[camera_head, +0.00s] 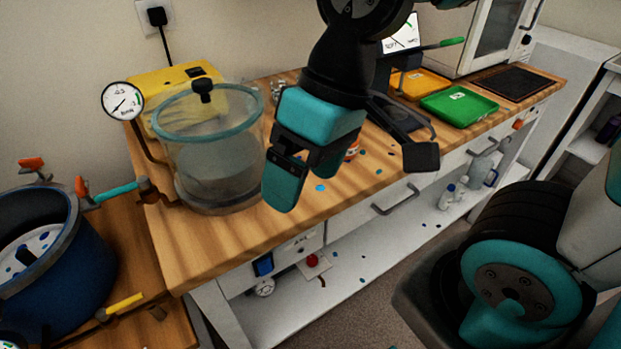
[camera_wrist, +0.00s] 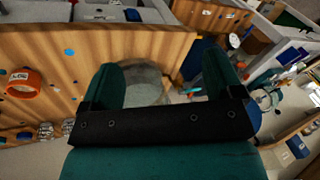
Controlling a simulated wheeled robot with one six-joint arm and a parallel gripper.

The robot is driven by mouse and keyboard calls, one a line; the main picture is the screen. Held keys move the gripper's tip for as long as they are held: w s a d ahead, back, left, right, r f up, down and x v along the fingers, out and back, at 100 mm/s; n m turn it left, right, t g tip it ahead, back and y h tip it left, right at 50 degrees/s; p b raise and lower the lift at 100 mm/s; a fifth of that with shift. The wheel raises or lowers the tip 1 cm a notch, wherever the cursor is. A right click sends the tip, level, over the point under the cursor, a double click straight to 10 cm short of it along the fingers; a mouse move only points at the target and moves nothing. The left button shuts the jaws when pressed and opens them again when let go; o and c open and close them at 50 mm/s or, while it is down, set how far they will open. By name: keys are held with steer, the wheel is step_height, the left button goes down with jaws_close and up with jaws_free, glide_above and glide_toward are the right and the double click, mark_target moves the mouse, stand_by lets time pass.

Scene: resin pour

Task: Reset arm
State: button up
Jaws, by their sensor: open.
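My gripper (camera_head: 285,175) hangs over the wooden workbench (camera_head: 215,243) in the head view, just right of the clear vacuum chamber (camera_head: 212,165) with its teal rim and black knob. In the wrist view my gripper (camera_wrist: 163,85) shows two teal fingers set wide apart, with nothing held between them. The clear chamber (camera_wrist: 146,84) shows beyond and between the fingers. An orange cup (camera_head: 352,149) is partly hidden behind my gripper in the head view. The same-coloured orange ring or cup (camera_wrist: 23,82) lies at the left of the wrist view.
A yellow box (camera_head: 177,78) and a round gauge (camera_head: 122,101) stand by the chamber. A blue pot (camera_head: 48,255) stands at the lower left. Green (camera_head: 459,105) and orange (camera_head: 419,84) trays lie at the back right. Bare bench lies in front of the chamber.

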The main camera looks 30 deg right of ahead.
steer(key=shift+s+a+r+n+p, duration=0.2)
steer(key=shift+s+r+n+p, duration=0.25)
steer(key=shift+s+n, duration=0.1)
steer(key=shift+s+a+r+n+p, duration=0.2)
steer(key=shift+s+r+n+p, duration=0.25)
steer(key=shift+s, duration=0.1)
stand_by(0.4)
